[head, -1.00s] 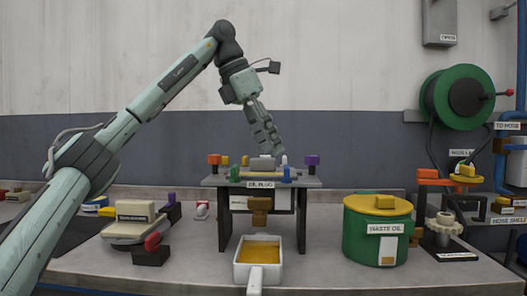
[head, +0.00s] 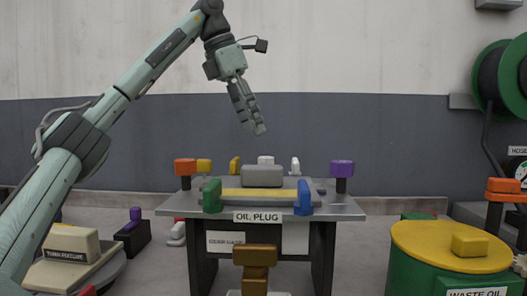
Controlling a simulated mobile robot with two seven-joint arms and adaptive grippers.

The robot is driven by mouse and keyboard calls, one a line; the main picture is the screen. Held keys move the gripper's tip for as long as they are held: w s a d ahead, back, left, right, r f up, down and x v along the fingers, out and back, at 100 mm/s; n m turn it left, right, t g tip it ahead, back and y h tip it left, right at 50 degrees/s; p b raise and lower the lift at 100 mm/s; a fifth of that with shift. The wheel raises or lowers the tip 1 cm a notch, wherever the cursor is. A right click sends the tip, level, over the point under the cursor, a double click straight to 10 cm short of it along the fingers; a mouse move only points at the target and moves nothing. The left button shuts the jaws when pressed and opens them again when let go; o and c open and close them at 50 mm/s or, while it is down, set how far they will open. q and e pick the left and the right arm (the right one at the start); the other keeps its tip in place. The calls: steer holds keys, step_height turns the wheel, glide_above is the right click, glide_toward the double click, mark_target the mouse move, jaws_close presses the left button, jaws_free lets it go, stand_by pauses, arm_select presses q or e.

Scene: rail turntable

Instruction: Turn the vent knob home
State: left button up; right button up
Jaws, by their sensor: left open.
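A raised stand (head: 345,207) labelled OIL PLUG carries several knobs and blocks. They include an orange knob (head: 185,166), a purple knob (head: 342,168), a small white knob (head: 295,165), a green handle (head: 212,195) and a blue handle (head: 303,197). A grey block (head: 262,176) sits in the middle by a yellow strip. No label shows which one is the vent knob. My left gripper (head: 258,130) hangs above the back of the stand, pointing down and slightly right, open and touching nothing. My right gripper is not in view.
A green waste oil drum with a yellow lid (head: 425,240) stands at the right front. A brown plug (head: 255,262) hangs below the stand's front. A beige block (head: 72,243) and a purple-topped dark block (head: 136,232) are at the left. A hose reel (head: 510,80) is at the far right.

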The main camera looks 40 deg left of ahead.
mark_target(265, 158)
arm_select(q)
steer(key=x, duration=0.7)
steer(key=shift+d+f, duration=0.1)
steer(key=shift+f, duration=0.2)
jaws_close()
